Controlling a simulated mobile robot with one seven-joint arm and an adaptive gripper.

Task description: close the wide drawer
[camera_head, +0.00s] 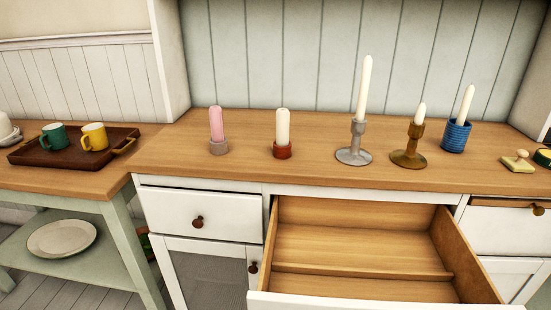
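The wide drawer (365,245) is pulled out below the counter, at the lower middle right. Its wooden inside looks empty, with a low step or divider running across it. Its white front panel (385,301) shows only as a top edge at the bottom of the picture; the face and any handle on it are out of frame. My gripper is not in view.
The wooden counter (320,178) carries several candles in holders. To the left are a small shut drawer (203,213) and a cabinet door (213,277). At right is another drawer (508,230) with a dark knob. A tray (75,160) holds two mugs.

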